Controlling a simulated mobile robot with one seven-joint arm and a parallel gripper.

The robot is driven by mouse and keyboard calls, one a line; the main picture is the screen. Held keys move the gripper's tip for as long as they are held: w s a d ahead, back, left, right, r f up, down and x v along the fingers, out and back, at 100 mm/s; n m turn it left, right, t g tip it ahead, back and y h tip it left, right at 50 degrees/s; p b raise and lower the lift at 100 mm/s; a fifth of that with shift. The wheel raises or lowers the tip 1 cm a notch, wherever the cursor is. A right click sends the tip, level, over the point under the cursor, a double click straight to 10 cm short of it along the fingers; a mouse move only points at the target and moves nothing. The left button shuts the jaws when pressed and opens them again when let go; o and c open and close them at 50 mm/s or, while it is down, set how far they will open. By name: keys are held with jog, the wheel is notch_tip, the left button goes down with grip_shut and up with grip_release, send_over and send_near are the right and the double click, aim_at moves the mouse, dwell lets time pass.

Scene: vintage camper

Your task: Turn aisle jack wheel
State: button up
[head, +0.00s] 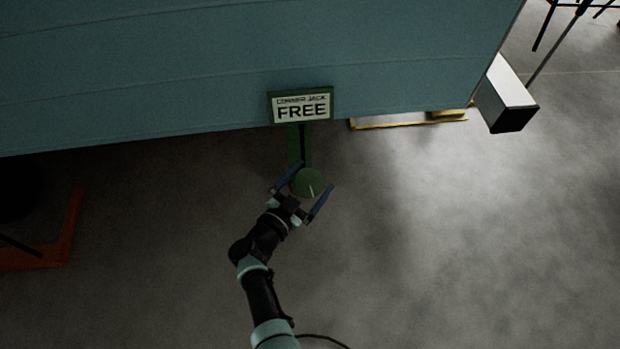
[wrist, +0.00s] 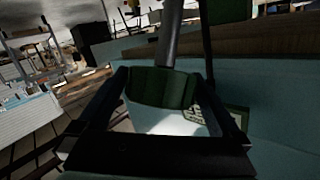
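The jack wheel is a round green knob (head: 308,182) with a pale line on its face, on a green arm below the camper's edge. My gripper (head: 316,175) is open, with one blue finger on each side of the wheel. In the wrist view the green wheel (wrist: 162,85) sits between the fingers on a grey shaft (wrist: 170,40). I cannot tell whether the fingers touch it. A green-framed sign (head: 301,106) above the wheel reads "CORNER JACK FREE".
The teal camper wall (head: 200,70) spans the top of the head view. A white box-ended beam (head: 506,98) juts out at the right. An orange-red frame (head: 65,240) lies at the left. The grey floor (head: 450,240) to the right is clear.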

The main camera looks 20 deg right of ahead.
jog(key=shift+a, duration=0.15)
jog(key=shift+s+a+r+p, duration=0.2)
jog(key=shift+a+p, duration=0.1)
jog(key=p+v, duration=0.4)
jog(key=v, duration=0.8)
jog(key=shift+p, duration=0.35)
jog(key=shift+f, duration=0.1)
